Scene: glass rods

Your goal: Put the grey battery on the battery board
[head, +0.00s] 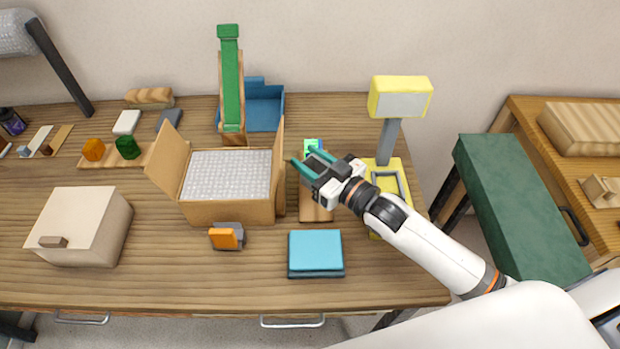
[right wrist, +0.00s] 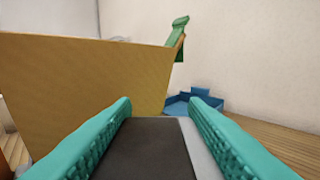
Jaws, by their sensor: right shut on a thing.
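My right gripper (head: 305,161) is closed around a grey block, likely the grey battery, above the right part of the table. In the right wrist view the block (right wrist: 150,150) has a dark top and a light grey side, and lies between the two teal fingers (right wrist: 160,112). In the head view the gripper mostly hides it. A narrow wooden board (head: 316,212), likely the battery board, lies below the gripper, partly hidden by it. A small green and blue patch (head: 313,144) shows just behind the fingers. My left gripper is not in view.
An open cardboard box (head: 228,212) stands left of the gripper; its flap (right wrist: 85,85) is close in the right wrist view. A blue tray (head: 265,110) and a tall green-topped stand (head: 230,80) are behind. A yellow device (head: 400,97) stands right.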

